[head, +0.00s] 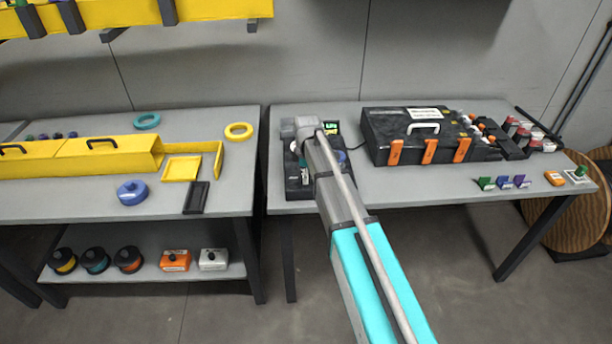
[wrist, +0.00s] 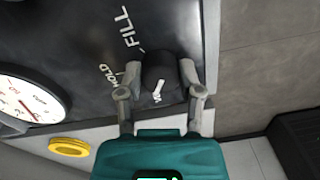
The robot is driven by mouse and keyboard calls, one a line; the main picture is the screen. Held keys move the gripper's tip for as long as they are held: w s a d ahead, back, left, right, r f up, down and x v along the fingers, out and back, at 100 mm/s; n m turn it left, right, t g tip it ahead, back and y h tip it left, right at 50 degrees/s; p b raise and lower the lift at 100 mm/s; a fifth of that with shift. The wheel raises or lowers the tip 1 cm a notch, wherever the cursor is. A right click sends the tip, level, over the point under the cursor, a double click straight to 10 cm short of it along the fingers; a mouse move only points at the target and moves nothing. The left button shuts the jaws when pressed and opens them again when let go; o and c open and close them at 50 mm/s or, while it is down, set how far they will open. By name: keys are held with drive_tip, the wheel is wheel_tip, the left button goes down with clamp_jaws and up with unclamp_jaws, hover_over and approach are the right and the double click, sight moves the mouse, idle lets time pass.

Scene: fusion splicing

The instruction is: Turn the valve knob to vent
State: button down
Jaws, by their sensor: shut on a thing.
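The valve knob (wrist: 158,68) is a dark round knob on a black panel (wrist: 70,35) in the wrist view. My gripper (wrist: 161,78) is shut on it, one grey finger on each side. A white mark shows on the knob's near side, partly between the fingers; its exact reading is unclear. The labels FILL and HOLD are on the panel to the knob's upper left and left. No VENT label can be read clearly. In the head view the black valve unit (head: 296,191) stands at the left end of the right table, with my arm covering much of it.
A white dial gauge (wrist: 32,102) is left of the knob. A yellow ring (wrist: 69,147) lies beyond the panel's edge. In the head view, a black case (head: 385,152) with orange latches sits right of the unit. The right table's (head: 415,188) front middle is clear.

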drive_tip(key=shift+n, duration=0.4)
drive_tip(key=shift+c, duration=1.3)
unclamp_jaws()
drive_tip(key=shift+m, duration=0.5)
